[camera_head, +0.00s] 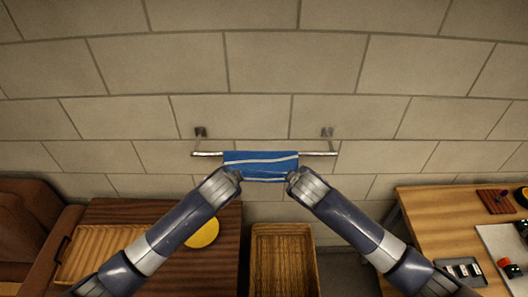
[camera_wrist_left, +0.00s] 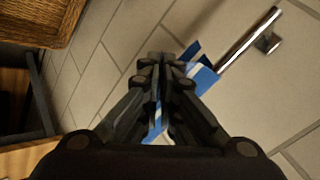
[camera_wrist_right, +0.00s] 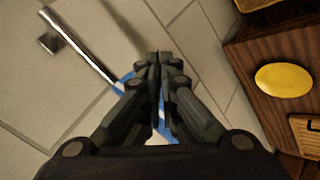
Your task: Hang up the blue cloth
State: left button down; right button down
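The blue cloth (camera_head: 260,160) with white stripes is at the metal wall rail (camera_head: 318,154), and its upper part covers the middle of the bar. I cannot tell how far it reaches behind the bar. My left gripper (camera_head: 238,175) is at the cloth's lower left and my right gripper (camera_head: 292,177) at its lower right. In the left wrist view, the fingers (camera_wrist_left: 160,62) are shut with the cloth (camera_wrist_left: 203,76) at them. In the right wrist view, the fingers (camera_wrist_right: 159,60) are also shut, with the cloth (camera_wrist_right: 124,84) beside and between them. The pinched parts are hidden.
The rail's two brackets (camera_head: 327,132) fix it to the block wall. Below stand a dark wooden cabinet with a yellow disc (camera_head: 203,233), a wooden crate (camera_head: 256,262) and, right, a wooden table (camera_head: 420,212) with small items. Wall space beside the rail is clear.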

pick_arm(q)
jog(key=shift+a+f, duration=0.35)
jog(key=shift+f, duration=0.05)
pick_arm(e)
jog(key=shift+d+f, duration=0.35)
jog(key=shift+f, duration=0.05)
pick_arm(q)
jog(key=c, duration=1.6)
grip_release()
jog(key=shift+w+d, duration=0.1)
pick_arm(e)
jog(key=c, duration=1.6)
grip_release()
jog(key=shift+w+a, duration=0.1)
pick_arm(q)
jog(key=shift+d, duration=0.1)
pick_arm(e)
jog(key=shift+a, duration=0.1)
pick_arm(q)
jog(key=shift+r, duration=0.1)
pick_arm(e)
jog(key=shift+r, duration=0.1)
pick_arm(q)
jog(key=shift+d, duration=0.1)
pick_arm(e)
jog(key=shift+a, duration=0.1)
